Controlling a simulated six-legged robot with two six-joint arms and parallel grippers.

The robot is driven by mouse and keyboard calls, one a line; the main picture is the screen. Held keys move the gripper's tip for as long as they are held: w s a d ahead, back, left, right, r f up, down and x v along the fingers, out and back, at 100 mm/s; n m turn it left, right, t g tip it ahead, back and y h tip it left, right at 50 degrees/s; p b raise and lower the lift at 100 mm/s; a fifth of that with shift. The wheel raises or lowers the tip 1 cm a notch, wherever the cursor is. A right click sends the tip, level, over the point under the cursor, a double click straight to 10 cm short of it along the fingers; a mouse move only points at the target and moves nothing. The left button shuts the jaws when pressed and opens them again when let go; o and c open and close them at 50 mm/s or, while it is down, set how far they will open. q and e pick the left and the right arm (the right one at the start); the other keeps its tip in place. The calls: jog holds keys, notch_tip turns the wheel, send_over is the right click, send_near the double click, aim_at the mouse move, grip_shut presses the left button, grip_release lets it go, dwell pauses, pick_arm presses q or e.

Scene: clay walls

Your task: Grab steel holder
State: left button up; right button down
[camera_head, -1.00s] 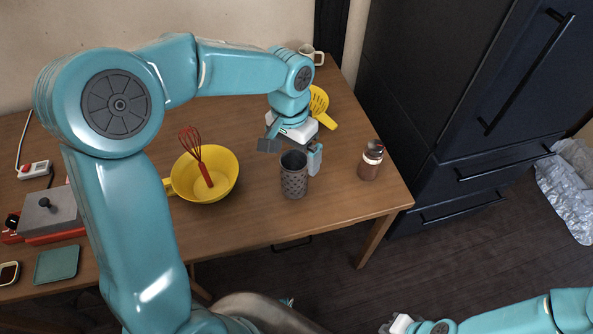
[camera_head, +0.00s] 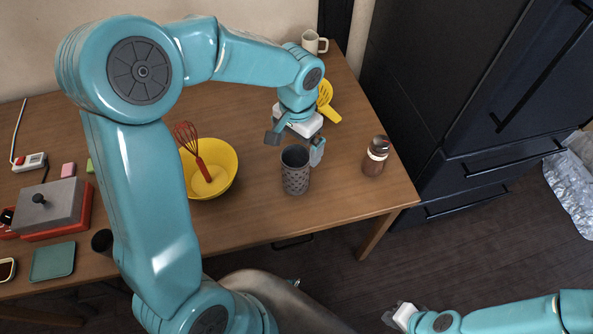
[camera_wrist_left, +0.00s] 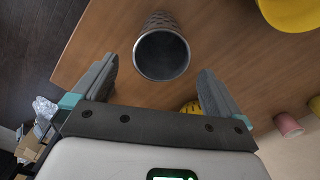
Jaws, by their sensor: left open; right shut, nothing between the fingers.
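The steel holder (camera_head: 296,177), a dark grey perforated cup, stands upright on the wooden table near its front edge. In the left wrist view the holder (camera_wrist_left: 162,52) shows its open rim, ahead of and roughly between my spread fingers. My left gripper (camera_head: 295,146) is open and empty, just above and behind the holder, with one finger close to its right side. The same gripper (camera_wrist_left: 157,90) shows in the left wrist view, its fingers not closed on the holder. My right gripper (camera_head: 392,318) is at the bottom, away from the table; its fingertips are hard to make out.
A yellow bowl (camera_head: 222,180) with a red whisk (camera_head: 190,143) stands left of the holder. A brown-filled jar (camera_head: 375,157) is to the right. A yellow slotted utensil (camera_head: 326,97) and a mug (camera_head: 314,42) lie behind. A dark fridge (camera_head: 450,100) borders the table's right.

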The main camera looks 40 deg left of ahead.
aim_at(296, 163)
pick_arm(q)
jog(key=shift+f, duration=0.8)
jog(key=shift+s+f, duration=0.15)
jog(key=shift+f, duration=0.4)
notch_tip(296, 163, down, 5)
jog(key=shift+s+a, duration=0.1)
jog(key=c, duration=1.1)
jog(key=shift+r, duration=0.15)
